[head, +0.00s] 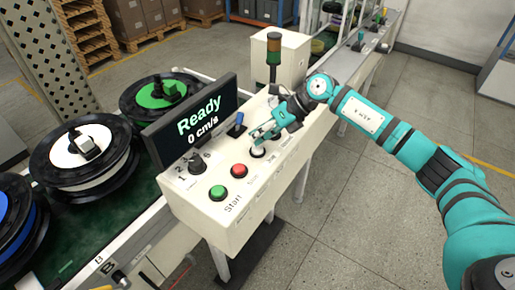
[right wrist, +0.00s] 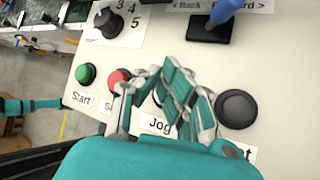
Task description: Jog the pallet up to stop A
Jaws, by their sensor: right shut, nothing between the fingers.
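The control panel (head: 255,200) carries a screen (head: 197,120) reading "Ready" and "0 cm/s". My right gripper (head: 262,138) is shut and empty, low over the panel. In the right wrist view its fingers (right wrist: 178,92) are closed above the "Jog" label and mostly hide the button there. That white button (head: 257,152) shows in the head view just below the fingers; I cannot tell whether they touch it. I cannot make out a pallet or stop A.
Beside the Jog button are a red button (right wrist: 118,80), a green Start button (right wrist: 86,73) and a black button (right wrist: 237,108). A rotary knob (right wrist: 108,24) and blue lever (right wrist: 222,14) stand behind. A signal tower (head: 274,48) rises behind the panel.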

